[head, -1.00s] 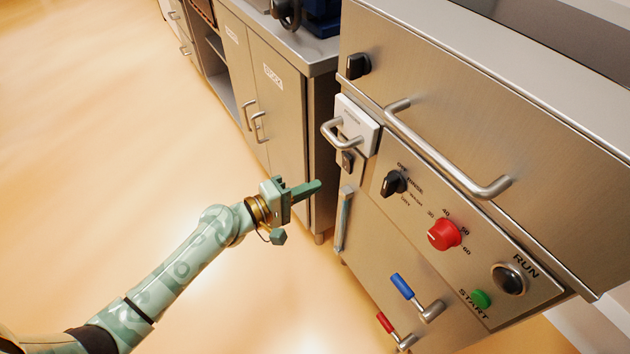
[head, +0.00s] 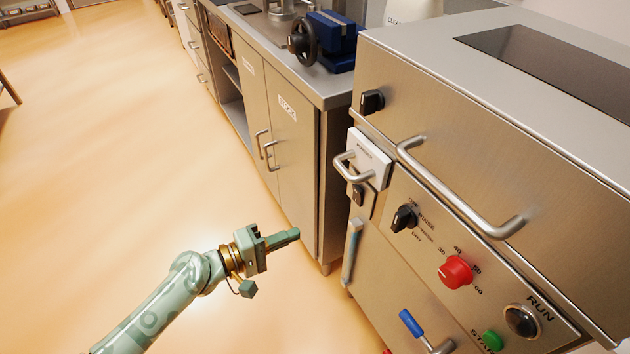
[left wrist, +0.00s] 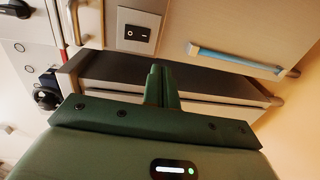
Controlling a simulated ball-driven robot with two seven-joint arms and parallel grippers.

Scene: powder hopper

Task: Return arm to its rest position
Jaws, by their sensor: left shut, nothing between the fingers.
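My left gripper (head: 292,236) is shut and empty, held out over the floor in front of the steel machine. Its closed fingers also show in the left wrist view (left wrist: 160,85), pointing toward the gap between the machine and the cabinet beside it. The fingers appear apart from the machine (head: 460,120) and the cabinet. My right gripper is not in view.
The machine front has a long bar handle (head: 460,190), a small white drawer with a handle (head: 368,160), a black knob (head: 404,217), a red dial (head: 455,272) and a blue lever (head: 411,322). A steel cabinet (head: 290,150) stands behind.

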